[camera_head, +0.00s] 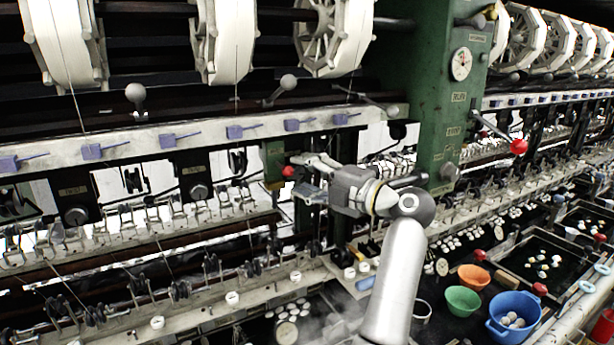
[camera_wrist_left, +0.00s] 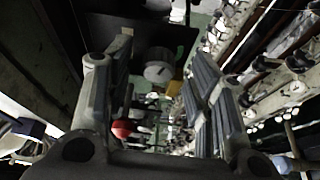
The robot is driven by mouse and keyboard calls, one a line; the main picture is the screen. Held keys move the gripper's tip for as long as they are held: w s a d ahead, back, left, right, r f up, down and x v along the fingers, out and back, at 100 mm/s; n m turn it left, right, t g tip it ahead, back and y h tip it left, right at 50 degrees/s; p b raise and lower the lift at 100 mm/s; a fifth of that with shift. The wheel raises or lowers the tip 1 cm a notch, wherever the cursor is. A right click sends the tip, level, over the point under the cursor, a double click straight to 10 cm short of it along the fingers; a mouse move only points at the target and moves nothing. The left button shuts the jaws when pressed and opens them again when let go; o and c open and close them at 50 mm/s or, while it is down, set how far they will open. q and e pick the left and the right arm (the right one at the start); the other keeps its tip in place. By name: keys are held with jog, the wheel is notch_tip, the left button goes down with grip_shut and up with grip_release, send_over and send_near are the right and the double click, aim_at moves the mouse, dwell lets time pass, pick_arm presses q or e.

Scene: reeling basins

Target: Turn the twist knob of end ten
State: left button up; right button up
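My left gripper (camera_head: 303,178) is in front of the reeling frame, beside the green pillar, with its fingers pointing left. In the left wrist view its two fingers stand wide apart with nothing between the pads. A round grey twist knob (camera_wrist_left: 158,71) on a dark panel shows beyond the fingertips, in the gap between them and apart from both. Similar knobs on dark plates show in the head view, one at the left (camera_head: 76,216) and one nearer the gripper (camera_head: 199,192). The plate labels are too small to read. My right gripper is out of view.
A red ball handle (camera_head: 289,171) is close to the left gripper; a red ball also shows in the left wrist view (camera_wrist_left: 122,129). A pale rail (camera_head: 210,131) with blue levers runs above. Thread guides line the ledge below. Blue (camera_head: 513,318), green and orange bowls stand at lower right.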

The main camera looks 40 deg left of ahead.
pick_arm(q)
jog(key=d, duration=0.7)
jog(key=shift+w+d, duration=0.25)
jog(key=shift+w, duration=0.15)
jog(key=shift+a, duration=0.1)
